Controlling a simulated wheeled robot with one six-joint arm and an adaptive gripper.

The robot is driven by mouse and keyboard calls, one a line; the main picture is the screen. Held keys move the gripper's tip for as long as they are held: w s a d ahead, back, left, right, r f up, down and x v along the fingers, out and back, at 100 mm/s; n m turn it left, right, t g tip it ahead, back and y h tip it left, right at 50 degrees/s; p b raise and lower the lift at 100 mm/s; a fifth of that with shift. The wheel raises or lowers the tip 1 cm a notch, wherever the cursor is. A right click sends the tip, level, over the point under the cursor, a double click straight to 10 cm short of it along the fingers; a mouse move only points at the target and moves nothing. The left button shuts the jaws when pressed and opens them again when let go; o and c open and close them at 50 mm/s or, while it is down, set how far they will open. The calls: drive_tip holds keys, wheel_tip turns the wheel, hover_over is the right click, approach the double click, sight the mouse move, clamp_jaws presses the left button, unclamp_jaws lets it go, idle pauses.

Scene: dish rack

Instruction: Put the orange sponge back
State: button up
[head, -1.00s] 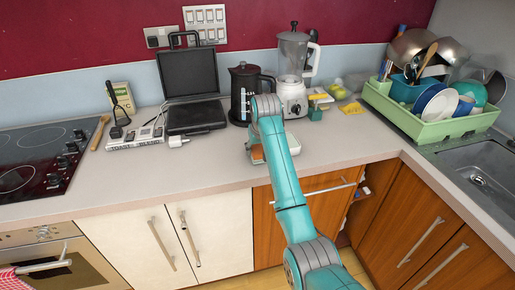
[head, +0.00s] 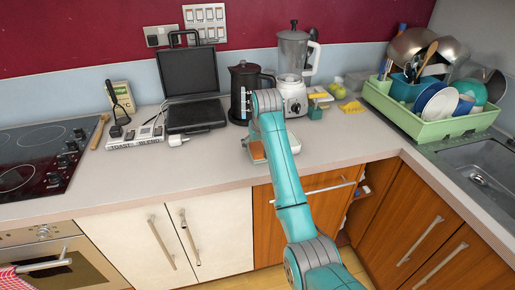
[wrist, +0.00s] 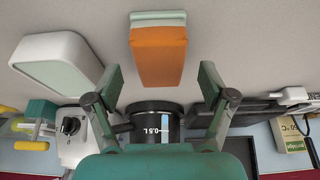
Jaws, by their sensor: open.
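The orange sponge (wrist: 158,55) with a pale green layer lies on the counter in the wrist view, just beyond my fingertips and centred between them. My gripper (wrist: 160,82) is open and empty, with one green finger on each side. In the head view the sponge (head: 257,151) shows left of my arm, partly hidden by it. A white container with a pale green inside (wrist: 62,66) stands beside the sponge, to its left in the wrist view. In the head view the container (head: 294,144) shows only partly, right of my arm.
A black kettle (head: 244,92) and a blender (head: 293,80) stand behind my arm. An open grill (head: 193,90) is at left. A small green and yellow item (head: 316,109) is right of the blender. A green dish rack (head: 430,122) is at right. The front counter is mostly clear.

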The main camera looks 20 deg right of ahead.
drive_tip(key=v, duration=1)
clamp_jaws()
drive_tip(key=shift+s+f, duration=0.1)
idle(1.1)
